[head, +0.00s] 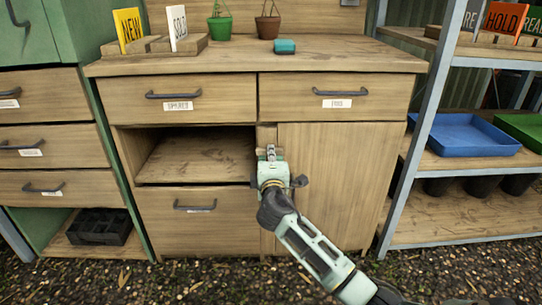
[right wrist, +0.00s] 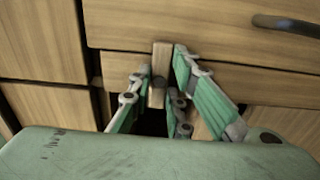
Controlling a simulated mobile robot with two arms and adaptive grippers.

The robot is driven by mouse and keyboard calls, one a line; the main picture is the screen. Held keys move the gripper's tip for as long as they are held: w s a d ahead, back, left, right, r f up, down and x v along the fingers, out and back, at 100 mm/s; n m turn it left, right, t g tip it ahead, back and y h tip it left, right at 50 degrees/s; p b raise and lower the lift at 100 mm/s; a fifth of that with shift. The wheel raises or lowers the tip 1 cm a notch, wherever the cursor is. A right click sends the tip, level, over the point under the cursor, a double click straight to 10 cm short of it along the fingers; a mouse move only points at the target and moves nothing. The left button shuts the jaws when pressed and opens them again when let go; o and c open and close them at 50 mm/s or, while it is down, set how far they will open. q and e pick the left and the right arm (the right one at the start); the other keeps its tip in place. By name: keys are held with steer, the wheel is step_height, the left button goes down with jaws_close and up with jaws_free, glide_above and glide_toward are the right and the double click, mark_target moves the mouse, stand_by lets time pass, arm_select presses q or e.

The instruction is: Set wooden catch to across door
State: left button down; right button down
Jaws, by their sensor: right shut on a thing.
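The wooden catch (right wrist: 161,58) is a small pale wood bar with a dark round pivot, seen in the right wrist view. It looks about upright there, between my green fingers. My right gripper (right wrist: 170,85) is shut on it; in the head view the right gripper (head: 270,156) covers most of the catch at the door's upper left edge. The plain wooden door (head: 340,175) is closed, under the right-hand drawer. My left gripper is in neither view.
Left of the door is an open shelf space (head: 195,158) above a lower drawer (head: 205,228). The worktop (head: 335,62) carries pots, signs and a teal roll (head: 285,46). A metal rack with a blue tray (head: 465,135) stands close on the right.

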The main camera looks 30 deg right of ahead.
steer(key=shift+f, duration=0.1)
steer(key=c, duration=1.6)
jaws_free()
steer(key=shift+c, duration=0.2)
steer(key=shift+s+a, duration=0.1)
steer(key=v, duration=1.1)
steer(key=shift+s, duration=0.4)
steer(key=shift+a, duration=0.1)
